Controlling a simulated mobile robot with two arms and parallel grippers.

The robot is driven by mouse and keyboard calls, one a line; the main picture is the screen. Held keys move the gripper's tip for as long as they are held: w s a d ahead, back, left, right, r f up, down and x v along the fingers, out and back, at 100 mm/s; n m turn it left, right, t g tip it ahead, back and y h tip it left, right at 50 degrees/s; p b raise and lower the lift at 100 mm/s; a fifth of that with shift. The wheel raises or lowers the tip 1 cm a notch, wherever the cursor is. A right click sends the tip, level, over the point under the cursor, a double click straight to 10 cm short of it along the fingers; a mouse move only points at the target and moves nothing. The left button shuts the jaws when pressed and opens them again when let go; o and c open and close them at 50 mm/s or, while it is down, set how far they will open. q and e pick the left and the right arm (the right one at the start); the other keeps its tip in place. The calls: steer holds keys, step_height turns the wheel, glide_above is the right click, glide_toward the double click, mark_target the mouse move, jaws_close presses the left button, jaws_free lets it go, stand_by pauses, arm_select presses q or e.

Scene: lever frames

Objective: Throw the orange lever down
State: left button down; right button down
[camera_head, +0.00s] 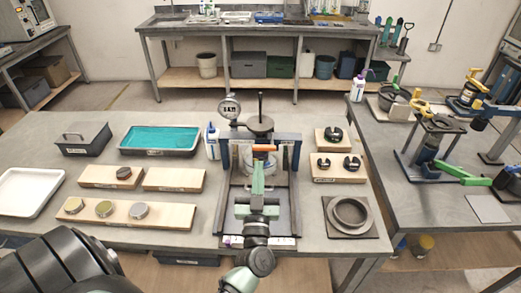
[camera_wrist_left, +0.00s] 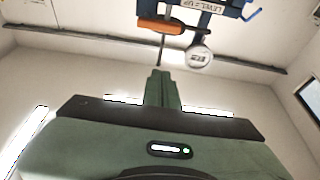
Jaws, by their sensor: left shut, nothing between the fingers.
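The orange lever (camera_head: 264,148) is a short orange bar on the blue-framed press (camera_head: 284,150) in the middle of the table. It lies about level across the front of the press. My green left gripper (camera_head: 258,168) is in front of the press, a little below the lever in the picture, shut and empty. In the left wrist view the lever (camera_wrist_left: 160,26) is an orange handle on a thin rod, beyond the shut fingertips (camera_wrist_left: 161,73); a gap shows between them. My right gripper is not in view.
A dial gauge (camera_head: 229,108) stands at the press's upper left. A white bottle (camera_head: 212,142) is left of the press. Wooden blocks with pucks and a teal tray (camera_head: 160,139) lie further left. More blocks and a ring (camera_head: 349,212) are on the right.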

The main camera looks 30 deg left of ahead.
arm_select(q)
steer(key=shift+w, duration=0.1)
step_height(320, 180, up, 3)
steer(key=p, duration=0.4)
glide_above(260, 150)
steer(key=s, duration=0.1)
steer(key=f, duration=0.1)
steer(key=d+f, duration=0.1)
steer(key=shift+s+f+b, duration=0.2)
steer(key=shift+f+b, duration=0.1)
steer(key=shift+b, duration=0.05)
steer(key=shift+d+f, duration=0.1)
steer(key=shift+f, duration=0.45)
